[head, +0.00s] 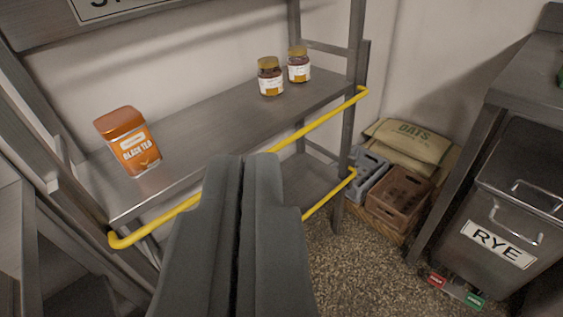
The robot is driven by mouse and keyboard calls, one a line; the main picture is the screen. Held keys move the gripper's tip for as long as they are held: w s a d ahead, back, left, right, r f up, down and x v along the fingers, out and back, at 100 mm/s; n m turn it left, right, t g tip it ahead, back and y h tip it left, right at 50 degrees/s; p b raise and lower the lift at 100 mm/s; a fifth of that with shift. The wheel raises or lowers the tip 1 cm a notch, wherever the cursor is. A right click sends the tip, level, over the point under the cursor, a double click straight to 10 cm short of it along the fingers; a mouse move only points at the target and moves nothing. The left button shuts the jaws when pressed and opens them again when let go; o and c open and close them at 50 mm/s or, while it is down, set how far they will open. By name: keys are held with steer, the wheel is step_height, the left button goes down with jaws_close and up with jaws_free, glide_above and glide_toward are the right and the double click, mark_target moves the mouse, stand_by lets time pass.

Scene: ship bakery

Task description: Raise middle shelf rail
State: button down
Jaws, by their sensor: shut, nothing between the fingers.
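The middle shelf rail (318,124) is a yellow bar with bent ends. It runs along the front of the grey middle shelf (215,121), close to the height of the shelf's front edge, from lower left to upper right. My gripper (256,157) is shut and empty, its two dark grey fingers side by side. The fingers cover the middle part of the rail in the picture. I cannot tell whether they touch it.
An orange black tea tin (128,141) and two jars (270,77) (299,65) stand on the middle shelf. A lower yellow rail (328,196) shows below. Crates (398,196), an oats sack (411,143) and a RYE bin (508,205) are at right. Some speckled floor is clear.

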steer(key=w+d+f+m+g+y, duration=0.2)
steer(key=w+d+f+m, duration=0.1)
steer(key=w+f+m, duration=0.6)
steer(key=w+d+f+m+g+y, duration=0.2)
steer(key=w+d+f+m, duration=0.1)
steer(key=w+f+m, duration=0.6)
steer(key=w+d+f+m+g+y, duration=0.3)
steer(key=w+f+m, duration=0.6)
steer(key=w, duration=0.3)
steer(key=shift+w+d+f+m, duration=0.15)
steer(key=shift+f+m, duration=0.15)
steer(key=shift+f, duration=0.25)
steer(key=x, duration=1)
steer(key=shift+w+a+r, duration=0.1)
steer(key=shift+a+r, duration=0.05)
steer(key=shift+r, duration=0.8)
steer(key=shift+w+a+r, duration=0.1)
steer(key=shift+a+r, duration=0.05)
steer(key=shift+r, duration=0.85)
